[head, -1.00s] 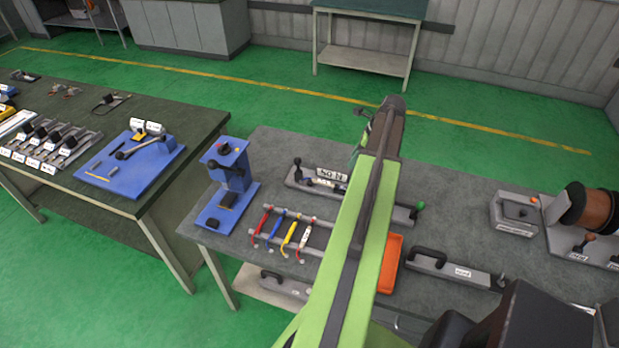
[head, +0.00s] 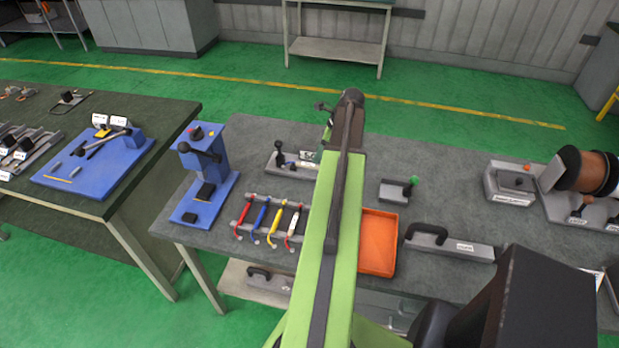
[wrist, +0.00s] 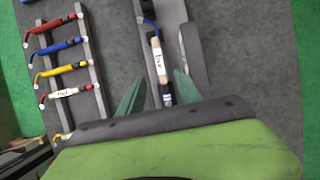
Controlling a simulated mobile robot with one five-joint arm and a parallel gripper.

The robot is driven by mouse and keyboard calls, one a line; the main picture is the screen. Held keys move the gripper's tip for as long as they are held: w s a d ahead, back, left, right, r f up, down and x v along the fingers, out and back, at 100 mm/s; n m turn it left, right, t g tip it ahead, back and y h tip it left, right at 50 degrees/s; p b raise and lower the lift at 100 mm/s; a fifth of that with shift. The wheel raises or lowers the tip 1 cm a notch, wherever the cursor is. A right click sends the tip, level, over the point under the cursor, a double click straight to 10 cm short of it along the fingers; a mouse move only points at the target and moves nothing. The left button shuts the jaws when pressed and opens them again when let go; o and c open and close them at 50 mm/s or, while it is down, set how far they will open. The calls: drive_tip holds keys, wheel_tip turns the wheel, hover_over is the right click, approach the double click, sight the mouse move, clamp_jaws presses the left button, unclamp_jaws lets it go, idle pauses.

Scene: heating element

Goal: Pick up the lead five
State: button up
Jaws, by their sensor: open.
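In the wrist view a pale lead (wrist: 158,60) with a blue wire end and a small, hard-to-read label lies on a grey fixture (wrist: 188,12). I cannot tell for sure that it reads five. My gripper (wrist: 161,77) is open, its green fingers pointing toward this lead, one on each side in the picture; I see no grip on it. A rack (wrist: 97,75) at left holds red, blue, yellow and white leads; the white lead (wrist: 66,92) is labelled.
An orange tray (head: 378,243) is right of my arm. A grey block with a black handle (head: 450,245) and a spool (head: 590,172) stand further right. A blue lever stand (head: 205,170) is at the bench's left end.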

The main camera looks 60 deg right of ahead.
sight(311, 165)
drive_tip(key=shift+w+a+f, duration=0.1)
drive_tip(key=shift+w+f, duration=0.1)
drive_tip(key=shift+f, duration=0.4)
drive_tip(key=shift+r, duration=0.15)
drive_tip(key=b+x, duration=0.5)
drive_tip(key=shift+f, duration=0.25)
drive_tip(key=shift+r, duration=0.2)
drive_tip(key=shift+c, duration=0.4)
clamp_jaws()
